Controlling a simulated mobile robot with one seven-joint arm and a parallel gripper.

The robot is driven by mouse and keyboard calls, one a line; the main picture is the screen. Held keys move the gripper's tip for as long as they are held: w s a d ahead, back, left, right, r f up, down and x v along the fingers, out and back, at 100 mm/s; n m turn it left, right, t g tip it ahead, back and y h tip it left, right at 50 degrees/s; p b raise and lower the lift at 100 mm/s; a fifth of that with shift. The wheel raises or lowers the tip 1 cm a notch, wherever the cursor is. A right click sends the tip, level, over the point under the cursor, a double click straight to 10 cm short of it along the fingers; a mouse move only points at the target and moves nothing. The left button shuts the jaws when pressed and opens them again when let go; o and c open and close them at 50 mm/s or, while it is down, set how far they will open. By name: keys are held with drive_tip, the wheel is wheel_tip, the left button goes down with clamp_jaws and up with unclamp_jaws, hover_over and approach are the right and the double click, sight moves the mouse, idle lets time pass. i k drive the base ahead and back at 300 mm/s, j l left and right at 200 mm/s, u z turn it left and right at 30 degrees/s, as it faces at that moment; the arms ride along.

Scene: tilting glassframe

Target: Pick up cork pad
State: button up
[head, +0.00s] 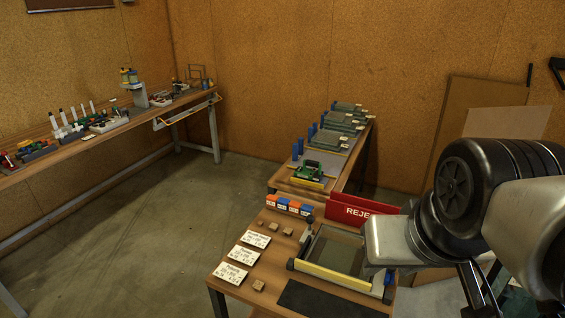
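Several small brown blocks that look like cork pads lie on the near wooden table: one (258,285) near its front left, one (273,226) and another (288,231) further back. My arm comes in from the right, over the table's right side. Dark finger-like parts that may be my gripper (474,286) show at the lower right, well to the right of the pads. Their tips are cut off or hidden, so I cannot tell whether they are open or hold anything.
A glass frame (320,274) with a yellow front bar stands on the near table (222,290), right of the pads. White label cards (246,256) lie to the left. Blue and orange bins (283,203) and a red reject box (350,210) stand behind. A dark mat (318,300) lies in front.

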sight(258, 285)
drive_tip(key=k+j+u, duration=0.1)
drive_tip(key=j, duration=0.3)
drive_tip(key=k+j+u, duration=0.15)
drive_tip(key=j, duration=0.2)
drive_tip(key=k+j, duration=0.1)
drive_tip(key=k, duration=0.45)
